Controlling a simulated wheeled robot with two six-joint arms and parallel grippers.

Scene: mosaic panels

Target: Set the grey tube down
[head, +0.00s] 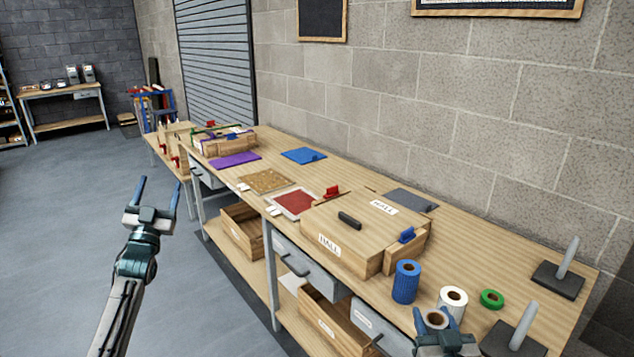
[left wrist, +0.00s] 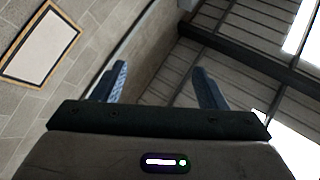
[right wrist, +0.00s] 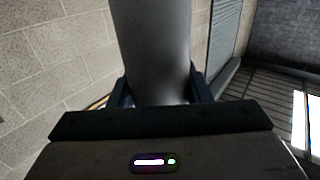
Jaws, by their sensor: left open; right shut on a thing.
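My right gripper (head: 441,322) is shut on the grey tube (head: 433,318) at the front edge of the bench. In the right wrist view the grey tube (right wrist: 155,45) stands out large between the fingers of the right gripper (right wrist: 160,90). My left gripper (head: 159,174) is open and empty over the floor, left of the bench. Its spread fingers also show in the left wrist view (left wrist: 158,82).
A wooden box marked HALL (head: 350,232) sits behind.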

